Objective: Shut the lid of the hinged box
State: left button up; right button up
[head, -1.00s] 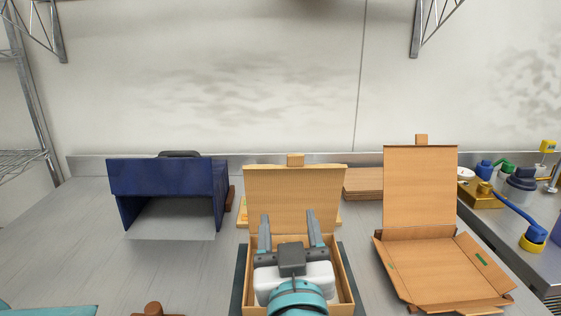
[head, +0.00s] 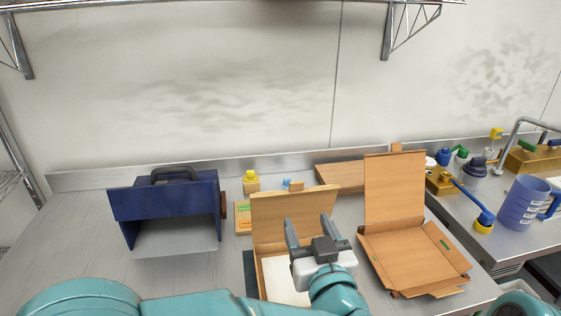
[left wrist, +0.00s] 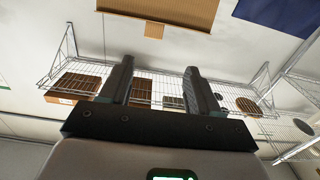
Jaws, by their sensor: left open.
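A tan hinged box (head: 273,278) stands in the middle of the counter with its lid (head: 270,217) raised at the back. The lid and its small tab also show at the top of the left wrist view (left wrist: 170,10). My left gripper (head: 308,222) is open and empty, in front of the raised lid and over the box's right part. Its two fingers (left wrist: 159,82) point toward the back, and I see no contact with the lid. My gripper and arm hide the right part of the box. My right gripper is not in view.
An open cardboard box (head: 415,255) stands to the right. A blue box with a black handle (head: 165,205) stands left. Behind are a yellow-capped bottle (head: 251,183) and a wooden board (head: 342,175). A blue mug (head: 522,205) is at far right. The left counter is mostly clear.

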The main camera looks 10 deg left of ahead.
aim_at(297, 183)
pick_arm(q)
jog(key=p+x, duration=0.1)
jog(key=x, duration=0.4)
jog(key=p+x, duration=0.2)
jog(key=x, duration=0.3)
jog(key=d+p+x, duration=0.1)
jog(key=x, duration=0.4)
jog(key=shift+w+r, duration=0.25)
jog(key=shift+w+f+p, duration=0.1)
jog(key=shift+w+p, duration=0.25)
jog(key=shift+w, duration=0.15)
jog(key=shift+a, duration=0.1)
jog(key=shift+s, duration=0.1)
jog(key=shift+c, duration=0.3)
